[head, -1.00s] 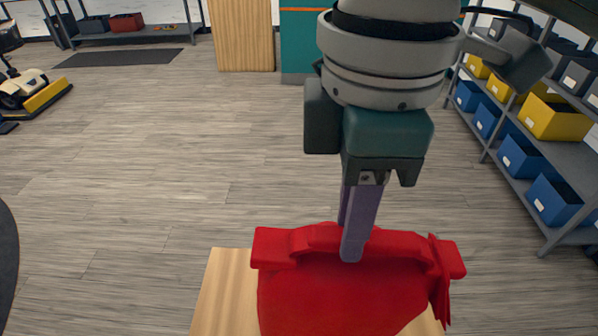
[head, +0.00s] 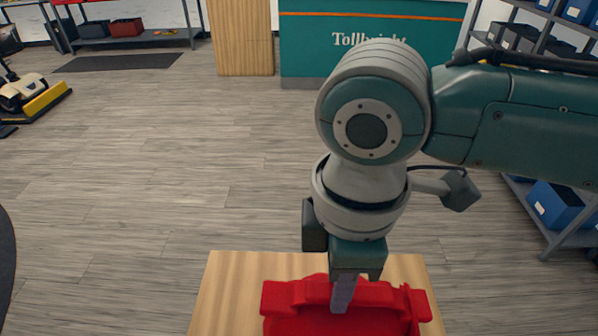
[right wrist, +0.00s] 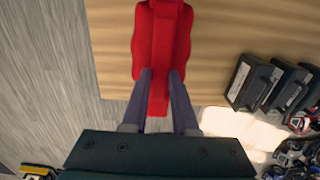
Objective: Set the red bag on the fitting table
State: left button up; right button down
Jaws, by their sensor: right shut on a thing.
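The red bag (head: 300,318) is at the bottom of the head view, cut off by the frame edge. My right gripper (head: 343,300) is shut on its top from above. In the right wrist view both fingers (right wrist: 161,82) close on either side of the red bag's strap-like middle (right wrist: 163,45). A light wooden table top (head: 228,290), which looks like the fitting table, lies below the bag and shows on both sides of it. I cannot tell whether the bag's underside touches the table. My left gripper is out of view.
Dark box-like things (right wrist: 270,85) show at the right of the right wrist view. A shelf with blue bins (head: 560,205) stands at the right. A teal counter (head: 310,50) and a wooden panel (head: 241,40) stand at the back. The floor between is clear.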

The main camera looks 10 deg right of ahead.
jog(key=c, duration=0.7)
grip_release()
jog(key=shift+f, duration=0.1)
notch_tip(320, 180, up, 12)
jog(key=p, duration=0.1)
jog(key=s+a+f+m+t+y, duration=0.2)
jog(key=s+a+f+m+y, duration=0.1)
jog(key=s+a+m+y, duration=0.15)
jog(key=s+d+f+m+h, duration=0.1)
jog(key=s+d+m, duration=0.1)
jog(key=d, duration=0.2)
jog(key=s+d+f+m+t+h, duration=0.1)
jog(key=s+d+m+h, duration=0.1)
jog(key=s+d+m, duration=0.1)
jog(key=s+d+f+m+h, duration=0.1)
jog(key=s+d+m, duration=0.1)
jog(key=d, duration=0.4)
jog(key=shift+s+m+t, duration=0.25)
jog(key=shift+m+t, duration=0.05)
jog(key=shift+m, duration=0.35)
